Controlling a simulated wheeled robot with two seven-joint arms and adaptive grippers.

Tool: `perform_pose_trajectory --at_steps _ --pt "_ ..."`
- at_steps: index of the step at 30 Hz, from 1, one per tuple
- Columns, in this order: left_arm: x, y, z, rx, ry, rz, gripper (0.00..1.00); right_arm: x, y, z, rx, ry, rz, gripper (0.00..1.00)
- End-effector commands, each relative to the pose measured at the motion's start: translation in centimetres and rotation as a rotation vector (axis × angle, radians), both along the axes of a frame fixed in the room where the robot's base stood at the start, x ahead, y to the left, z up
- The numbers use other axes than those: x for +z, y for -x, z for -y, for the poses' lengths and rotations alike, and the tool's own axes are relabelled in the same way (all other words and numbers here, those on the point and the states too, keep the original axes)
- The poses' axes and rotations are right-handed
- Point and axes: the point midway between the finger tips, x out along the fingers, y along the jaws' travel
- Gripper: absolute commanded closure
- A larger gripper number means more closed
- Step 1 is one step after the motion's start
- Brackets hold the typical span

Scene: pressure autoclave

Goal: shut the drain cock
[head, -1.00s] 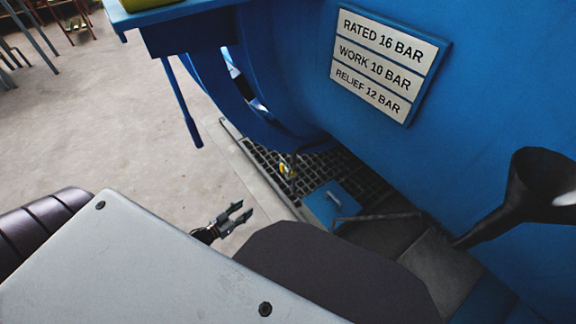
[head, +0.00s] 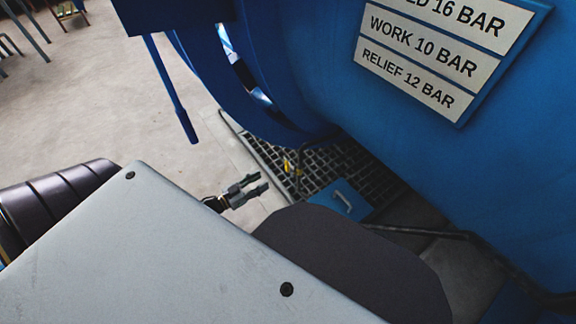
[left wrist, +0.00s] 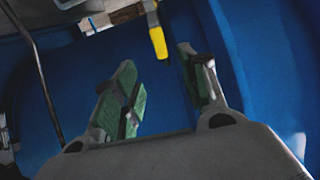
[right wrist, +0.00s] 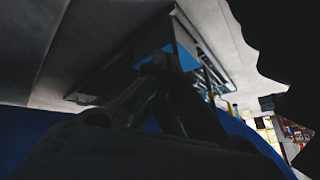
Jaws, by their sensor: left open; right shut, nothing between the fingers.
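The drain cock shows as a small yellow handle (head: 287,167) under the blue vessel, above the floor grating. In the left wrist view the yellow lever (left wrist: 158,42) hangs down, tilted, just beyond the fingertips and between their lines. My left gripper (head: 262,184) is open and empty, to the left of the cock and a little lower in the head view. Its two green-padded fingers (left wrist: 158,72) stand apart in the left wrist view. My right gripper (right wrist: 165,72) is dark in its own view, shut and empty; it does not show in the head view.
The blue vessel (head: 420,150) fills the right side, with a pressure plate (head: 420,62) on it. A grating (head: 335,165), a blue box with a handle (head: 341,200) and a dark pipe (head: 450,236) lie below. A blue rod (head: 172,90) hangs at upper left.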

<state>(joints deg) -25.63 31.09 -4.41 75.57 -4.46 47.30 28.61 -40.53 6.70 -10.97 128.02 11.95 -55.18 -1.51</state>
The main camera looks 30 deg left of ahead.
Motion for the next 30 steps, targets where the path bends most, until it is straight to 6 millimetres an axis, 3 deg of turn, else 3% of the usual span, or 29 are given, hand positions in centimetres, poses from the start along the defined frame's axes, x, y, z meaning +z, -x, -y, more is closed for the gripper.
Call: perform_pose_trajectory --at_steps 14,30 --pt "-0.1 -1.4 0.6 0.000 0.000 0.001 0.57 -0.9 -0.1 -0.1 -0.008 -0.012 0.013 1.00" --pt "-0.1 -7.6 3.1 0.000 0.001 0.002 0.57 -3.8 -0.2 -0.7 -0.020 -0.054 0.049 1.00"
